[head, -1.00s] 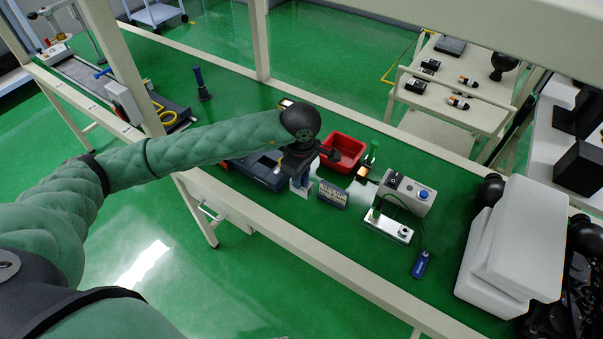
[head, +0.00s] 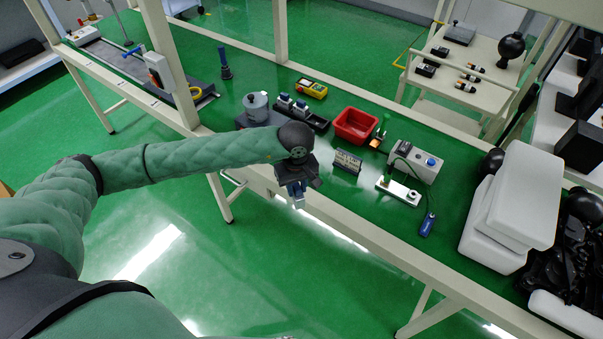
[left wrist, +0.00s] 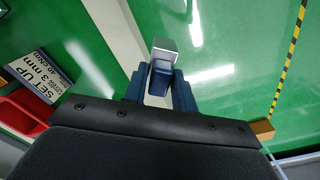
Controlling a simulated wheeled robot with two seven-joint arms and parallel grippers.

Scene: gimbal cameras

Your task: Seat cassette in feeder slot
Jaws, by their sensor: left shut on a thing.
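My left gripper (head: 295,186) is shut on a small grey-and-blue piece (head: 298,202), which looks like the cassette. It hangs in front of the bench's near edge, over the floor. In the left wrist view the piece's pale grey end (left wrist: 164,46) sticks out beyond the dark blue fingers (left wrist: 160,92), which cover its sides. A black tray (head: 318,124) on the bench holds similar blue-and-white pieces. I cannot clearly make out the feeder slot; a dark base with a grey cylinder (head: 257,106) stands behind my arm, partly hidden. My right gripper is not seen.
On the green bench stand a red bin (head: 356,125), a small sign (head: 347,162), a grey box with a blue button (head: 414,160), a white plate fixture (head: 399,190) and a yellow meter (head: 312,88). A bench post (head: 170,65) rises left. The floor before the bench is clear.

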